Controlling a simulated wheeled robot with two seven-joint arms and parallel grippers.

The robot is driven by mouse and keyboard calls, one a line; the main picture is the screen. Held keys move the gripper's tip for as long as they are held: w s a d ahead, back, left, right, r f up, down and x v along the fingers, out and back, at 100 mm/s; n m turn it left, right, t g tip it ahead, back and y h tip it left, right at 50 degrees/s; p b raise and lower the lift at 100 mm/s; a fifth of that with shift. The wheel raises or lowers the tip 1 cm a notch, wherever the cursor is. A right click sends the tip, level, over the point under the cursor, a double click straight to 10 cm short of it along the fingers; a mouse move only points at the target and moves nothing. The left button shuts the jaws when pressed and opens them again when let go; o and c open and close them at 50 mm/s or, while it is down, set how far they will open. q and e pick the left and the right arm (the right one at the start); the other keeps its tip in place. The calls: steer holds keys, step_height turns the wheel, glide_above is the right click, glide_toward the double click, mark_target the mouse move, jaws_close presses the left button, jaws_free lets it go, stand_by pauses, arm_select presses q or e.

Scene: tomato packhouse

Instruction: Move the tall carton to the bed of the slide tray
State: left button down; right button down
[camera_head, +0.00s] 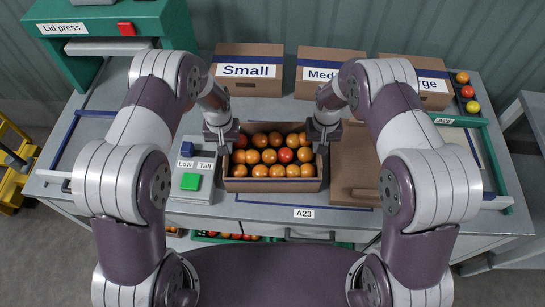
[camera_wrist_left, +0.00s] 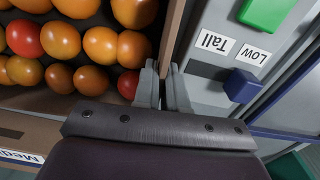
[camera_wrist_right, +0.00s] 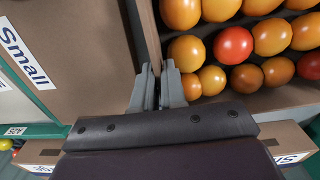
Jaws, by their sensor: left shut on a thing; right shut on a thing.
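An open brown carton (camera_head: 270,186) full of orange and red tomatoes stands on the middle of the bench, near its front edge. I cannot tell from its height alone that it is the tall carton. My left gripper (camera_head: 221,143) is shut on its left wall, which also shows in the left wrist view (camera_wrist_left: 172,40). My right gripper (camera_head: 322,140) is shut on its right wall, seen in the right wrist view (camera_wrist_right: 150,40). A flat grey bed with blue edging (camera_head: 83,113), apparently the slide tray, lies at the left before the lid press.
The green lid press (camera_head: 175,22) stands at the back left. A control box (camera_head: 193,195) with Low and Tall labels and a green button sits between bed and carton. A brown panel (camera_head: 352,165) lies right of the carton. Labelled boxes (camera_head: 248,88) line the back.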

arm_select(q)
steer(key=shift+r, duration=0.15)
arm_select(e)
steer(key=shift+d+r, duration=0.1)
